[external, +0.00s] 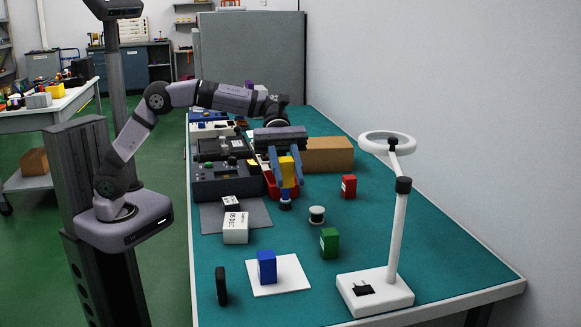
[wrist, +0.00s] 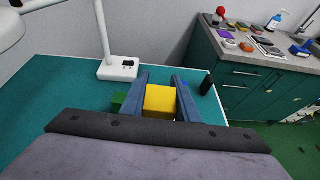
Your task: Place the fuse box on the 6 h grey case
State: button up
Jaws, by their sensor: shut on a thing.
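My gripper (external: 286,172) is shut on a yellow box (external: 287,168) and holds it above the teal bench, seemingly clear of its surface. In the wrist view the yellow box (wrist: 160,101) sits between my two blue fingers (wrist: 160,95). No label on it can be read, so I cannot confirm from marking that it is the fuse box. Two dark grey cases stand at the bench's left side, a nearer one (external: 226,187) and a farther one (external: 210,150), both left of my gripper. I cannot read which case is marked 6 h.
Red (external: 349,187), green (external: 329,243) and blue (external: 266,268) boxes stand on the bench, the blue one on a white pad (external: 290,281). A spool (external: 317,214), white labelled box (external: 236,228), cardboard box (external: 328,155), black object (external: 221,286) and tall lamp (external: 398,235) are nearby.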

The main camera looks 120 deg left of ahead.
notch_tip(320, 180, up, 3)
jog(key=shift+r, duration=0.15)
